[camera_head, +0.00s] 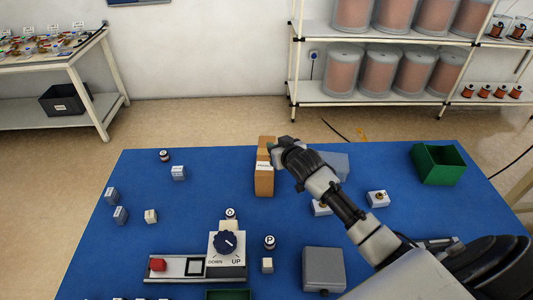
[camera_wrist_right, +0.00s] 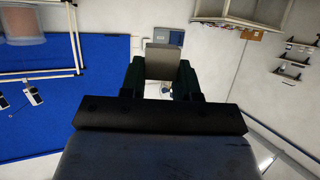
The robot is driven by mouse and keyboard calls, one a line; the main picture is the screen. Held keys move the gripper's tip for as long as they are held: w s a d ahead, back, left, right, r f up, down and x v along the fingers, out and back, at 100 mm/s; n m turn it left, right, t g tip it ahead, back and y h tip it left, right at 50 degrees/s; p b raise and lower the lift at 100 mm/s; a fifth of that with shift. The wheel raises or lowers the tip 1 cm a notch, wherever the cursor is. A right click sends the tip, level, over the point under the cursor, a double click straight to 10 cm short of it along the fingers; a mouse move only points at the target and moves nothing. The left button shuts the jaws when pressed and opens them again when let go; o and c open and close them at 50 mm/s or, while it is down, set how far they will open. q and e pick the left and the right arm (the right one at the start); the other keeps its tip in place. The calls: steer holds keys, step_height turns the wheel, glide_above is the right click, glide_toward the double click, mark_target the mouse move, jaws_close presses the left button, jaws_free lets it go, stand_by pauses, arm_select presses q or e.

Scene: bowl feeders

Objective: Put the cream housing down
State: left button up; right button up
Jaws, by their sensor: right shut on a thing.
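My right arm reaches in from the lower right in the head view, and its gripper (camera_head: 275,148) is over the far middle of the blue table, in front of the upper part of an orange-brown box in the picture. In the right wrist view, the right gripper (camera_wrist_right: 161,78) is shut on a plain grey-beige block, which I take as the cream housing (camera_wrist_right: 162,60). The block sits between the two dark fingers and sticks out past their tips. In the head view the held block is hidden or too small to make out. My left gripper is in neither view.
The blue table (camera_head: 110,250) holds an orange-brown box (camera_head: 264,182), a green bin (camera_head: 438,164), a dial unit (camera_head: 226,243), a grey box (camera_head: 324,268) and several small labelled blocks. The table's left middle has free room. Shelves with large drums (camera_head: 378,72) stand behind.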

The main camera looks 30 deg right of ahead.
glide_above(267, 162)
step_height(267, 162, down, 3)
steer(key=shift+f, duration=0.15)
steer(key=shift+f+p, duration=0.35)
steer(key=shift+f, duration=1.6)
steer(key=shift+f, duration=0.15)
steer(key=o, duration=0.9)
steer(key=v, duration=1.2)
steer(key=shift+d+r, duration=0.1)
steer(key=shift+r, duration=0.15)
